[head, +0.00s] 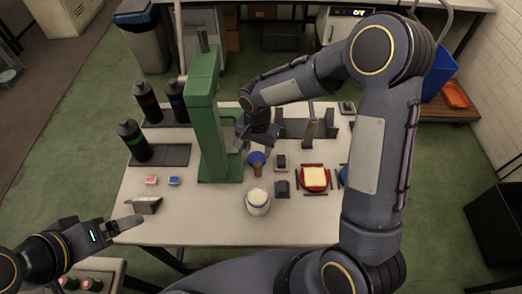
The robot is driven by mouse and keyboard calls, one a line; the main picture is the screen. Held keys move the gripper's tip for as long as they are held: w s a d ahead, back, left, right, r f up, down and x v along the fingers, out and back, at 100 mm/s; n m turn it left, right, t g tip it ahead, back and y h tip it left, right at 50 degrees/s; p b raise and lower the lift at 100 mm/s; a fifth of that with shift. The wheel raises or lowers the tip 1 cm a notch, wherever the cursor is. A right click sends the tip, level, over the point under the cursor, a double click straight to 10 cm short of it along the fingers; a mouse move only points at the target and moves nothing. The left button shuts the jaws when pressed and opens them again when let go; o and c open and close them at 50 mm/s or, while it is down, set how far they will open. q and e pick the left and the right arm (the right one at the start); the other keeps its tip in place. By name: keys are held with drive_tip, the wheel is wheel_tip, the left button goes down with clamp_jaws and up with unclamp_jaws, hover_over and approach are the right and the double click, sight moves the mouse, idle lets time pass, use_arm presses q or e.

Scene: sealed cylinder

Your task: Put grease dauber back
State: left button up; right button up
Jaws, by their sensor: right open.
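A small tool with a blue round part and a brown handle (258,170) is on the table just right of the green press; I cannot tell for sure that it is the grease dauber. My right gripper (250,146) is open, just above and behind that tool, and partly covers the view there. A jar with white contents (258,204), likely grease, stands in front of it. Another brown upright piece (310,130) stands at a dark rack (291,127) at the back. My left gripper (130,222) is at the table's front left edge, away from these things; its jaw gap is unclear.
The tall green press (205,120) stands left of my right gripper. Dark bottles (134,142) stand on trays at the left. A red dish with a pale yellow block (315,178), small dark blocks, and red and blue pieces lie around. The front right table is clear.

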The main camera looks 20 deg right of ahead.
drive_tip(key=s+d+r+n+t+y, duration=0.1)
drive_tip(key=s+d+r+n+t, duration=0.1)
drive_tip(key=s+d+r, duration=0.4)
drive_tip(key=s+d+r+n+t+y, duration=0.1)
drive_tip(key=s+d+r+n+y, duration=0.1)
drive_tip(key=s+r, duration=0.75)
drive_tip(key=s+r+n+t, duration=0.1)
drive_tip(key=s+n+t, duration=0.1)
drive_tip(key=s, duration=0.4)
drive_tip(key=shift+s+a+r+t+y, duration=0.25)
drive_tip(key=shift+s+t+y, duration=0.05)
drive_tip(key=shift+y, duration=0.1)
wheel_tip(320, 180, down, 3)
drive_tip(key=b, duration=0.2)
drive_tip(key=shift+r+b, duration=0.15)
drive_tip(key=shift+b, duration=0.25)
